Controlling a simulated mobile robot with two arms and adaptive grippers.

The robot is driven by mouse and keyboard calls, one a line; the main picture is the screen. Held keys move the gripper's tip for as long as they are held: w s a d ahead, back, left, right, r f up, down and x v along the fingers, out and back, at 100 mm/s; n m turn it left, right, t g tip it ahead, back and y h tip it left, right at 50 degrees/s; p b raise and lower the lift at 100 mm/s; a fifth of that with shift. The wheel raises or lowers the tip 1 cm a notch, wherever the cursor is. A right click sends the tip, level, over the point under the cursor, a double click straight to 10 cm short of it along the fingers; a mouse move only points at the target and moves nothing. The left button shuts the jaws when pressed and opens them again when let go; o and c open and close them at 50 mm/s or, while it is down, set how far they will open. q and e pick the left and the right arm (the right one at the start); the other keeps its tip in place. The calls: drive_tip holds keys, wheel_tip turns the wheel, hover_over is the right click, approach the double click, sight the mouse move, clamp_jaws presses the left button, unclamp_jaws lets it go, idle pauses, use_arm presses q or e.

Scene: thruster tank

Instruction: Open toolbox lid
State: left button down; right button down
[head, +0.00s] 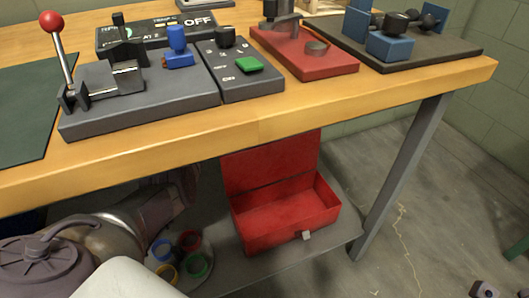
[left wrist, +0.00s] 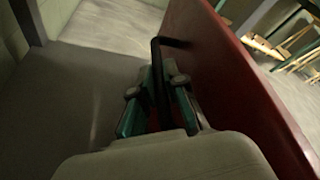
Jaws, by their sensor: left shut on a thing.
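The red toolbox (head: 285,226) sits on the grey lower shelf under the workbench in the head view. Its lid (head: 268,160) stands raised at the back, and the inside of the box shows and looks empty. A small pale latch (head: 306,235) is on its front. In the left wrist view, my left gripper (left wrist: 157,82) is shut on a black handle (left wrist: 172,42) attached to the red lid panel (left wrist: 232,75). The left gripper's fingers do not show in the head view. My right gripper is not in view.
The shelf (head: 290,270) also holds several coloured rings or cups (head: 188,250) left of the toolbox. The wooden bench top (head: 250,125) overhangs it, with a grey bench leg (head: 400,175) at right. Controls and fixtures stand on top. Floor at right is mostly free.

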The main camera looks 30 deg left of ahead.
use_arm(q)
drive_tip(key=shift+w+a+f+b, duration=0.15)
drive_tip(key=shift+a+b, duration=0.05)
drive_tip(key=shift+b, duration=0.1)
idle(0.4)
drive_tip(key=c, duration=1.5)
unclamp_jaws()
drive_tip(key=v, duration=1.2)
drive_tip(key=shift+w+a+f, duration=0.1)
drive_tip(key=shift+f, duration=0.05)
